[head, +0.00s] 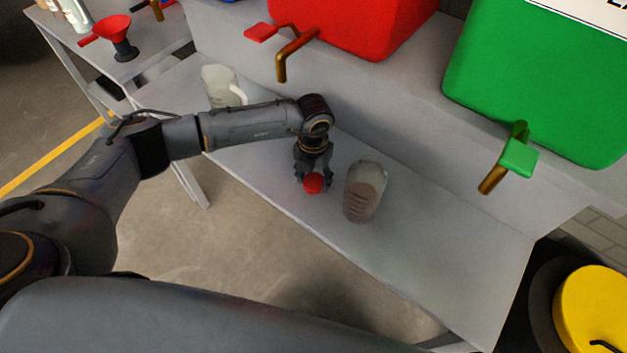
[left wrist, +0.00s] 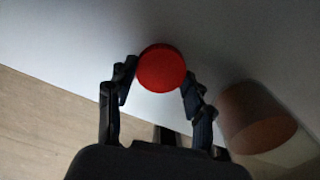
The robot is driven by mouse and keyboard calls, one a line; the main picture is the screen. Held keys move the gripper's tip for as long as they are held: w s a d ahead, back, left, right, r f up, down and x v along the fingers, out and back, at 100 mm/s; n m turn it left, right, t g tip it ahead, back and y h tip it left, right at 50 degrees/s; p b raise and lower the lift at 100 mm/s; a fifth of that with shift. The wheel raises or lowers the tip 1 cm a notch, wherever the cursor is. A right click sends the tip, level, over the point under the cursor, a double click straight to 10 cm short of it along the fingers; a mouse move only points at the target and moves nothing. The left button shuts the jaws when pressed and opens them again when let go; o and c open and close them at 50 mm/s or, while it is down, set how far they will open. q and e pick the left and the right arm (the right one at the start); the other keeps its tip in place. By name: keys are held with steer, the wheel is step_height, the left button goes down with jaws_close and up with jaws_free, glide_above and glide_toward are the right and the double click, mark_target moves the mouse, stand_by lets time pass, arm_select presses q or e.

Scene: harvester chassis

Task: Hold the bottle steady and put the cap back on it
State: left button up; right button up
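The red cap (head: 313,184) is at the fingertips of my left gripper (head: 313,180), over the grey bench. In the left wrist view the round cap (left wrist: 162,68) sits between both fingertips of the left gripper (left wrist: 160,76), which press against its sides. I cannot tell how high it is above the bench. The bottle (head: 365,191), clear with brown contents, is on the bench just right of the gripper, apart from it. In the left wrist view its brown body (left wrist: 255,118) shows at the right, blurred. My right gripper is not in view.
A clear jug (head: 222,86) stands on the bench behind my left arm. Red (head: 350,22) and green (head: 535,85) containers with brass spouts overhang the bench (head: 440,255). A red funnel (head: 112,34) is on a back-left table. The bench right of the bottle is clear.

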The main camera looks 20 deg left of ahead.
mark_target(314, 182)
arm_select(q)
steer(key=shift+r, duration=0.2)
step_height(314, 182, up, 10)
steer(key=b, duration=0.2)
steer(key=shift+f, duration=0.2)
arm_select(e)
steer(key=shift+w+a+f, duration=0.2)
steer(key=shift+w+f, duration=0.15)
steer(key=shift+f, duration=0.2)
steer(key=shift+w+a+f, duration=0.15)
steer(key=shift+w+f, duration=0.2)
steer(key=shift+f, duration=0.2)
